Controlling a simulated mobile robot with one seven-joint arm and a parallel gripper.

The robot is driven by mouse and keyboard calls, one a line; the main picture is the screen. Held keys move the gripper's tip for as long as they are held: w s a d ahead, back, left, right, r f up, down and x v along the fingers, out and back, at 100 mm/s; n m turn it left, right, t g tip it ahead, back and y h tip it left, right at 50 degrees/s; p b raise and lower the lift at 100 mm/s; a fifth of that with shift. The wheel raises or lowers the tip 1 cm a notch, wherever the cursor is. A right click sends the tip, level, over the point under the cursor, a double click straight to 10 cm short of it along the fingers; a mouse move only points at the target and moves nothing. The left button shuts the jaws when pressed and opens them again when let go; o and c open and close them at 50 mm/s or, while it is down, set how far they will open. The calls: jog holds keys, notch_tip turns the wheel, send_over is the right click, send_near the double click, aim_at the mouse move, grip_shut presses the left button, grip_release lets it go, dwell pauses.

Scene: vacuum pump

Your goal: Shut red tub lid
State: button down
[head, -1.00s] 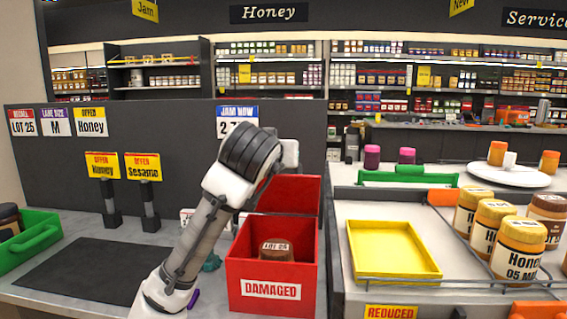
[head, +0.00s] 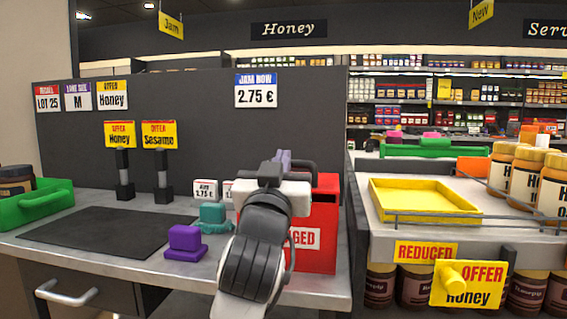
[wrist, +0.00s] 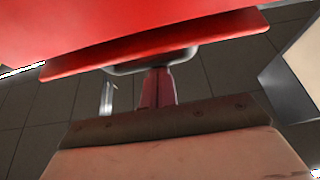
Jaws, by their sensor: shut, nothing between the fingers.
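The red tub (head: 318,248) stands at the right end of the grey counter, its DAMAGED label partly hidden by my arm. A red panel (head: 327,188) rises above its front, apparently the raised lid; my arm hides much of it, so I cannot tell its exact angle. My gripper (head: 284,157) is shut and empty, at the height of the tub's top, in front of it in the head view. In the wrist view a red surface with a lip (wrist: 160,52) fills the top, close to the fingers; contact cannot be told.
A purple block (head: 184,243) and a teal piece (head: 212,217) lie left of the tub. A dark mat (head: 95,232) and green tray (head: 35,210) are further left. To the right stand a yellow tray (head: 425,200) and wire rail (head: 470,217).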

jog(key=shift+s+f+b, duration=0.2)
jog(key=shift+f+b, duration=0.2)
jog(key=shift+f, duration=0.4)
